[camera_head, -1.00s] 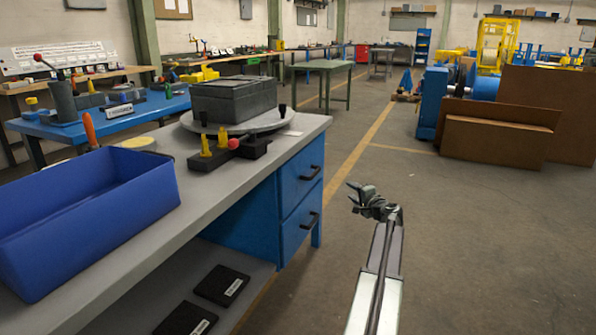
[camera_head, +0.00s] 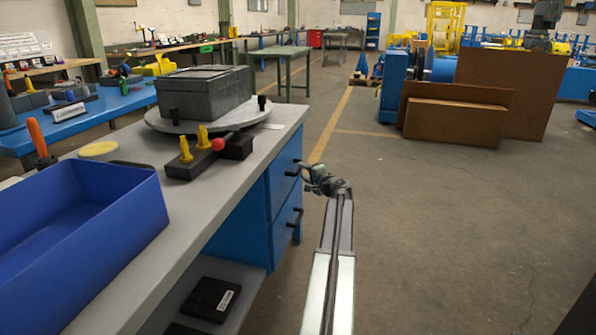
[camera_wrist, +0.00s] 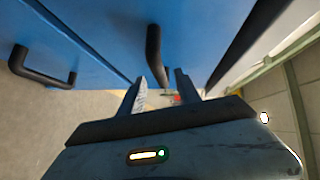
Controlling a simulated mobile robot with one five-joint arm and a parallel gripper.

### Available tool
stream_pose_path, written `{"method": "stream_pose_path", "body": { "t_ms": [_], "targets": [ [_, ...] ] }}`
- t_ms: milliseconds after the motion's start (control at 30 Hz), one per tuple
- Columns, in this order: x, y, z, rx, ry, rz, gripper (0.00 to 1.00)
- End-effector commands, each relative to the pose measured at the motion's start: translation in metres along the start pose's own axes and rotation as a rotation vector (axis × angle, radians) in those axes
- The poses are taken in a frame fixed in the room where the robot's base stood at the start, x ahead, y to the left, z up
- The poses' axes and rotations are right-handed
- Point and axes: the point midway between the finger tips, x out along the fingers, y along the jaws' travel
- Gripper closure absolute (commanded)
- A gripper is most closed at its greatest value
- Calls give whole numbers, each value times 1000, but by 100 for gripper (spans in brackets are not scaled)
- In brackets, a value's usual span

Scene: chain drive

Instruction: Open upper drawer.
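The blue upper drawer (camera_head: 284,178) is at the right end of the workbench and looks closed. Its dark bar handle (camera_head: 294,168) is beside my gripper (camera_head: 308,172) in the head view. In the wrist view my gripper (camera_wrist: 160,78) is open, its two fingers apart. The upper handle (camera_wrist: 154,52) shows just ahead, in line with the gap between the fingertips. I cannot tell whether it touches a finger. The lower drawer (camera_head: 284,232) is below, also looking closed, and its handle (camera_wrist: 42,72) shows at the left of the wrist view.
The grey bench top (camera_head: 225,185) holds a blue bin (camera_head: 90,235), a grey box (camera_head: 203,92) on a round plate, and a black fixture (camera_head: 190,166) with yellow pegs. Brown panels (camera_head: 455,122) stand further back at the right. The floor right of my arm is mostly clear.

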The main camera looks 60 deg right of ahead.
Motion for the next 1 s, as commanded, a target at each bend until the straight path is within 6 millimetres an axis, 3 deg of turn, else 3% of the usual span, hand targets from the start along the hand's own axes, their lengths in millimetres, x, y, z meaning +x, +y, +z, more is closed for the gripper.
{"method": "stream_pose_path", "body": {
  "t_ms": [33, 200, 467, 500, 633, 1000],
  "targets": [
    [13, 2, -1, 0, -2, 0, 60],
    [41, 1, -1, 1, -1, 0, 60],
    [46, 0, 0, 1, 0, 0, 60],
    [46, 0, 0, 1, 0, 0, 63],
    [45, 0, 0, 1, 0, 0, 99],
    [45, 0, 0, 0, 0, 0, 100]
  ]
}}
